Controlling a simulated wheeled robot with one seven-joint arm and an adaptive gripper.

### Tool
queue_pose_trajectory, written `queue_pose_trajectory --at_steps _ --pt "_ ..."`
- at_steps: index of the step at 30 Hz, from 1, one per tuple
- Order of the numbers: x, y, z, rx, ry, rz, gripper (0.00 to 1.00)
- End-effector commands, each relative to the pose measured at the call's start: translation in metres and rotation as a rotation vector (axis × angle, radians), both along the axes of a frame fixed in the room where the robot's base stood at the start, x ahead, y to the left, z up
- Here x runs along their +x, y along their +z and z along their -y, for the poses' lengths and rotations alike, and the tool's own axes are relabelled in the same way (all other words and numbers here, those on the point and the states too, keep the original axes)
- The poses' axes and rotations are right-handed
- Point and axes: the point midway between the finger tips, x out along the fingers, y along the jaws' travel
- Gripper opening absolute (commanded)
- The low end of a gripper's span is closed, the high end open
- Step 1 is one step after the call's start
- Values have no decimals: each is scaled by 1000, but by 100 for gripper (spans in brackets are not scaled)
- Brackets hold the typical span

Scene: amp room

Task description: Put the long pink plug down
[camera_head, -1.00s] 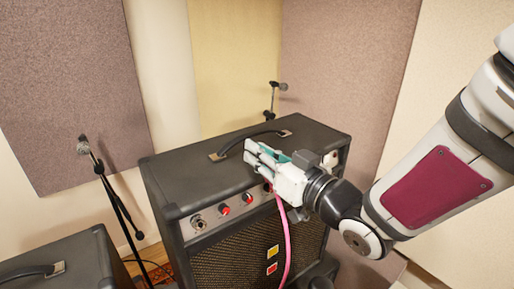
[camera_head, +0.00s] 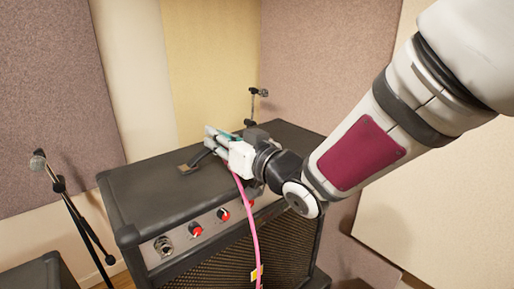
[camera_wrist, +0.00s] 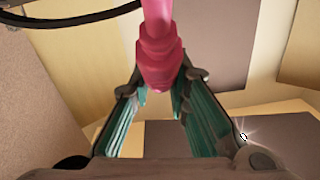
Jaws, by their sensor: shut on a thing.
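My gripper (camera_head: 222,140) is shut on the long pink plug (camera_wrist: 160,58). In the wrist view, the plug sits between the two green-padded fingers, with its pink cable running up out of the frame. In the head view, the gripper hides the plug, and the pink cable (camera_head: 250,222) hangs from it down the amp's front. The gripper is over the top of the black amp (camera_head: 165,205), in front of part of its handle (camera_head: 196,159). I cannot tell how high the plug is above the top.
A microphone stand (camera_head: 75,210) is at the left and another microphone (camera_head: 254,100) is behind the amp. Another black cabinet (camera_head: 38,274) is at the lower left. The amp's near-left top is clear.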

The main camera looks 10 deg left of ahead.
Motion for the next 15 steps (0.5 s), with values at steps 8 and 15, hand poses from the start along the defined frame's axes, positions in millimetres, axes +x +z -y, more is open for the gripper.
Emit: queue_pose_trajectory --at_steps 8,15 --pt "6 -18 -4 -2 1 -5 0" --pt "6 -36 -4 0 0 -1 0"
